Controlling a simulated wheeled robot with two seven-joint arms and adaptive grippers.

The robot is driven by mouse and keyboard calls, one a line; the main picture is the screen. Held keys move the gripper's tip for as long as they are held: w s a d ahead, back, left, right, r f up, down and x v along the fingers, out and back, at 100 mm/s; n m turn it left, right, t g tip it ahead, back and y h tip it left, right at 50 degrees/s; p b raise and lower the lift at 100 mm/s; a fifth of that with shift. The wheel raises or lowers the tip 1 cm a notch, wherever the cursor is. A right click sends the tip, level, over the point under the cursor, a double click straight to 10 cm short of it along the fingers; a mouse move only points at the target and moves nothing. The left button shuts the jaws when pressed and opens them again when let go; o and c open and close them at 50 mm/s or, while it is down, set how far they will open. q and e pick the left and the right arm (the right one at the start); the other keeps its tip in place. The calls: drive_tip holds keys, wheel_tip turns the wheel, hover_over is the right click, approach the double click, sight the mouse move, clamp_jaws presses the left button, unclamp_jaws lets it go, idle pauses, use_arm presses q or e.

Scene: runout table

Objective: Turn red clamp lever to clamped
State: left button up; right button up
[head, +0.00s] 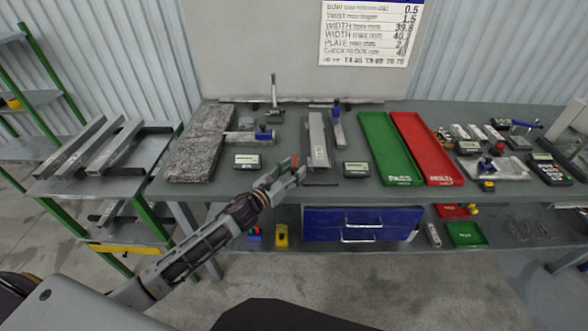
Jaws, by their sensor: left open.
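My left gripper (287,174) reaches in from the lower left and is open over the front edge of the table, left of centre. A small red part (294,160) with some green beside it shows at its fingertips. I cannot tell if this red part is the clamp lever, or if the gripper touches it. No other clear red lever shows on the table. An upright metal stand (274,93) with a blue block (263,132) near it stands behind the gripper. My right gripper is not in view.
A granite block (201,143) lies left on the grey table. A steel channel (318,140), a green tray (389,147) and a red tray (426,147) lie right of the gripper. Small displays (247,161) stand near the front edge. A blue drawer (361,224) hangs below.

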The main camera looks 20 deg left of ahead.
use_arm(q)
drive_tip(key=shift+w+d, duration=0.2)
drive_tip(key=shift+w, duration=0.2)
drive_tip(key=shift+c, duration=0.4)
clamp_jaws()
